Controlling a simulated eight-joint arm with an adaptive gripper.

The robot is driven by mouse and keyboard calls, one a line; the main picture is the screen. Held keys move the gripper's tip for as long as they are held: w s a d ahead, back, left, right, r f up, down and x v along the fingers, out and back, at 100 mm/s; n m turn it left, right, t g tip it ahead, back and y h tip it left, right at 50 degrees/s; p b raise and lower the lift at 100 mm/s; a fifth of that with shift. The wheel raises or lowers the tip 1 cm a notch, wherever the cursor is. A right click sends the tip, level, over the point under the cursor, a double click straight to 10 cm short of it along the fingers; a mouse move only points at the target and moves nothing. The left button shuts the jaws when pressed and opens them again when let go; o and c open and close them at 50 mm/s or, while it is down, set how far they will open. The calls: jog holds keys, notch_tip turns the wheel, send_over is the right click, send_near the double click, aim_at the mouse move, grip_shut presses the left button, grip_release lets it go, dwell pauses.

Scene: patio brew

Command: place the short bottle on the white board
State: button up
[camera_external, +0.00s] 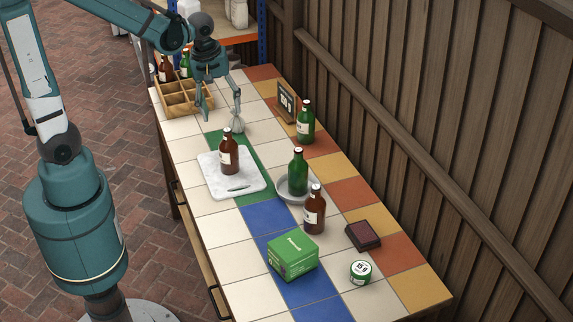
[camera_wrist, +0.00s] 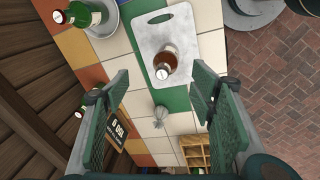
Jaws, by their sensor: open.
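A white marble board (camera_external: 215,184) lies on the tiled table, partly over a green strip. A short brown bottle (camera_external: 229,158) with a pale label stands upright on it. The wrist view shows the board (camera_wrist: 180,30) and this bottle (camera_wrist: 169,54) from above. A second short brown bottle (camera_external: 314,215) stands off the board, beside a round grey dish. My gripper (camera_external: 221,110) is open and empty, above the table beyond the board. In the wrist view its fingers (camera_wrist: 158,88) are spread wide, with nothing between the pads.
A green bottle (camera_external: 298,170) stands in the grey dish (camera_external: 284,192); another green bottle (camera_external: 306,122) stands near a small sign (camera_external: 287,102). A grey cone-shaped item (camera_external: 238,127) is below my gripper. A wooden crate (camera_external: 186,107) holds bottles. A green box (camera_external: 292,257) and tin (camera_external: 360,272) are nearer.

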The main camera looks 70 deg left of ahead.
jog(key=s+d+r+m+t, duration=0.5)
jog(key=s+r+m, duration=0.5)
jog(key=m, duration=0.4)
jog(key=shift+s+d+r, duration=0.4)
jog(key=shift+d+r, duration=0.2)
jog(key=shift+d, duration=0.75)
